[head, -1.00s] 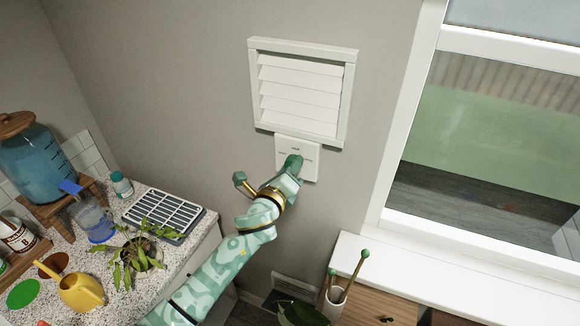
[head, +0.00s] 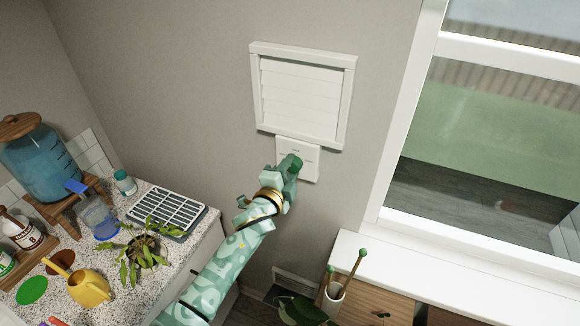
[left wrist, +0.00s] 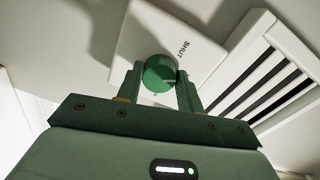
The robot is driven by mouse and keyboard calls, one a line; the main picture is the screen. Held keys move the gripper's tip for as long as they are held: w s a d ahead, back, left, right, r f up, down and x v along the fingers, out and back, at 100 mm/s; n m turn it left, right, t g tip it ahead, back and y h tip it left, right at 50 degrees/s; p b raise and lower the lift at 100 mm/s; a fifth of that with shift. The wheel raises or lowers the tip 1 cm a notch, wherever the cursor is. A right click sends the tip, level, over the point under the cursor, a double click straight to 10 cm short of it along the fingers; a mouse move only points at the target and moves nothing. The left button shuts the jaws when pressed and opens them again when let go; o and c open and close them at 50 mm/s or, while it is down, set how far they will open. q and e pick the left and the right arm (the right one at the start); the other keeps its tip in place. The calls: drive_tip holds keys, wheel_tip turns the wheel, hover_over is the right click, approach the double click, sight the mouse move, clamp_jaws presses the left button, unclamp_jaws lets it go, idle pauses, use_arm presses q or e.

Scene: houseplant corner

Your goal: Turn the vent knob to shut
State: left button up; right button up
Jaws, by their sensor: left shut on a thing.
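The vent knob (left wrist: 159,73) is round and green, on a white wall plate (head: 309,164) under the louvred vent (head: 303,97). In the left wrist view the plate reads "SHUT" near the knob. My left gripper (head: 293,163) is at the plate; in the left wrist view its two fingers (left wrist: 160,82) are shut on the knob, one on each side. Which mark the knob points at cannot be told. My right gripper is not in view.
A window (head: 490,150) with a white sill is at right. A counter at left holds a yellow watering can (head: 88,288), a plant (head: 145,250), a black-and-white grille tray (head: 168,212) and a blue water dispenser (head: 40,162). The wall around the vent is clear.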

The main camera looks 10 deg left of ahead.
use_arm(q)
drive_tip(key=n+p, duration=0.1)
drive_tip(key=n, duration=0.3)
drive_tip(key=shift+f+n+h+p, duration=0.15)
drive_tip(key=shift+n+p, duration=0.3)
drive_tip(key=shift+n, duration=0.55)
drive_tip(key=shift+n+h+p, duration=0.15)
drive_tip(key=shift+n+p, duration=0.3)
drive_tip(key=shift+n, duration=0.55)
drive_tip(key=o, duration=1)
drive_tip(key=v, duration=1.6)
drive_tip(key=shift+s, duration=0.2)
drive_tip(key=shift+f+n, duration=0.1)
drive_tip(key=shift+n, duration=0.2)
